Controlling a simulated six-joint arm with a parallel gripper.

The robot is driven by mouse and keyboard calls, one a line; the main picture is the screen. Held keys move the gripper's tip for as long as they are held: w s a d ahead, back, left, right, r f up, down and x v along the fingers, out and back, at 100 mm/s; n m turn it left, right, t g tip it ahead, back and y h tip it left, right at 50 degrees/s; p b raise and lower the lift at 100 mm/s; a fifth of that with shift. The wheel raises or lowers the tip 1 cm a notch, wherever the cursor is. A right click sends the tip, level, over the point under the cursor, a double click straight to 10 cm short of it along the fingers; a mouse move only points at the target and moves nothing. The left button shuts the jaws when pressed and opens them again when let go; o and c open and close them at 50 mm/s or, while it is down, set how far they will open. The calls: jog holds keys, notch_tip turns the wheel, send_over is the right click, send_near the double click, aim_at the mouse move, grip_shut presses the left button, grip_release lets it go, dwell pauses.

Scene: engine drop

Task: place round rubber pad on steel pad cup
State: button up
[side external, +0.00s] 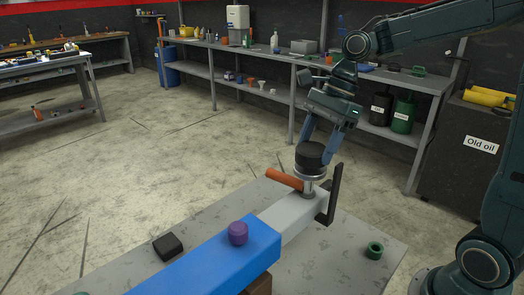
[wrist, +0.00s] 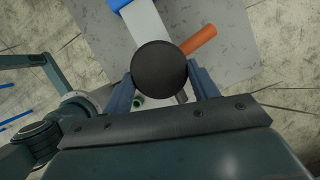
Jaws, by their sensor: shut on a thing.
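The round rubber pad (side external: 309,154) is a thick black disc, held level. In the wrist view the pad (wrist: 159,68) sits between the two fingers of my gripper (wrist: 161,77), which is shut on it. In the side view my gripper (side external: 322,142) reaches down to the pad from above. The steel pad cup (side external: 310,174) is a shiny shallow dish on a short post, at the end of the grey beam (side external: 285,216). The pad is directly over the cup; I cannot tell whether they touch. The pad hides the cup in the wrist view.
An orange handle (side external: 284,180) and a black upright bracket (side external: 335,188) stand beside the cup. A blue beam sleeve (side external: 215,262) carries a purple knob (side external: 238,233). A black block (side external: 168,246) and a green ring (side external: 374,250) lie on the grey table (side external: 335,262).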

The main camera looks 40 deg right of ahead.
jog(key=shift+f, duration=0.7)
jog(key=shift+f, duration=0.15)
jog(key=o, duration=0.7)
jog(key=shift+o, duration=0.2)
jog(key=v, duration=1.2)
jog(key=shift+d, duration=0.1)
